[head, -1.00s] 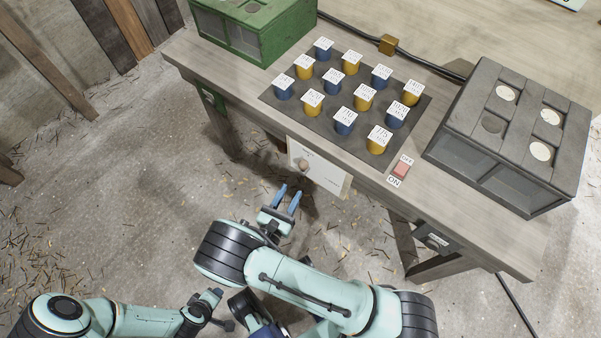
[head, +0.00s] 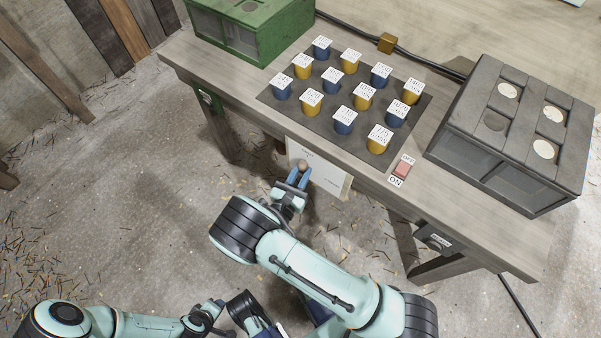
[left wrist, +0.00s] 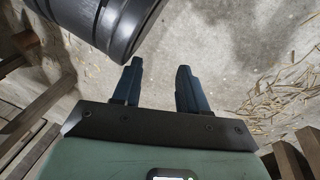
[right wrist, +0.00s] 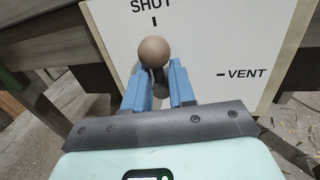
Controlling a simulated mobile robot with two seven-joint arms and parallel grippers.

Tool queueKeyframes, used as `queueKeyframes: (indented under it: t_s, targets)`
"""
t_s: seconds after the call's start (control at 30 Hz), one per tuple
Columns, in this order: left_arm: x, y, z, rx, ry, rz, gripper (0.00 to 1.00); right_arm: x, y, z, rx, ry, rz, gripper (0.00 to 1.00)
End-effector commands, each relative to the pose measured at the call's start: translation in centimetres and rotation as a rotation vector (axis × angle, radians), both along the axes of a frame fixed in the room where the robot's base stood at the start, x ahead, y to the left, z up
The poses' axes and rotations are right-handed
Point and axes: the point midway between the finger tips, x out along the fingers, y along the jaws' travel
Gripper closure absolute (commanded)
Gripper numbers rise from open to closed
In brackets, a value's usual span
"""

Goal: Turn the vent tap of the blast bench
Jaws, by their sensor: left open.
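The vent tap is a lever with a round brown knob (right wrist: 153,52) on a white panel (right wrist: 215,35) under the bench's front edge. The panel reads SHUT at the top and VENT at the right; the knob stands just below the SHUT mark. In the head view the panel (head: 328,178) is partly behind my right gripper (head: 299,177). In the right wrist view my right gripper (right wrist: 159,84) has its blue fingers on either side of the lever's stem, below the knob. I cannot tell whether they press on it. My left gripper (left wrist: 160,85) is open and empty over the floor.
The blast bench (head: 245,95) carries a dark mat with several blue and yellow labelled cups, a green box (head: 270,40), a grey box (head: 470,150) and a red OFF/ON switch (head: 401,169). Bench legs stand below. The floor in front is clear apart from straw.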

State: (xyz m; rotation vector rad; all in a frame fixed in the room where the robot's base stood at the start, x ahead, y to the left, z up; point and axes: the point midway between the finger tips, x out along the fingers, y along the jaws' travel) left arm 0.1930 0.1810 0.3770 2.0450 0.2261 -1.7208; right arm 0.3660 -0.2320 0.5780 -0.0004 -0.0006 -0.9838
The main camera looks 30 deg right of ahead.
Motion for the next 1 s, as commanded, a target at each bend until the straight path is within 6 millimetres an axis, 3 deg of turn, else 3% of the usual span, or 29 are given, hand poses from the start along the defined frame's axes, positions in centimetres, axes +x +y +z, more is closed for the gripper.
queueKeyframes:
  t_s: [0.47, 1.0]
  targets:
    - [0.5, -0.1, 0.5, 0.000, -0.016, -0.001, 0.57, -0.1, 0.1, -0.1, 0.039, -0.092, 0.005, 1.00]
    - [2.2, -0.3, 2.1, 0.003, -0.073, -0.004, 0.57, -0.7, -0.1, -0.5, 0.222, -0.529, 0.007, 1.00]
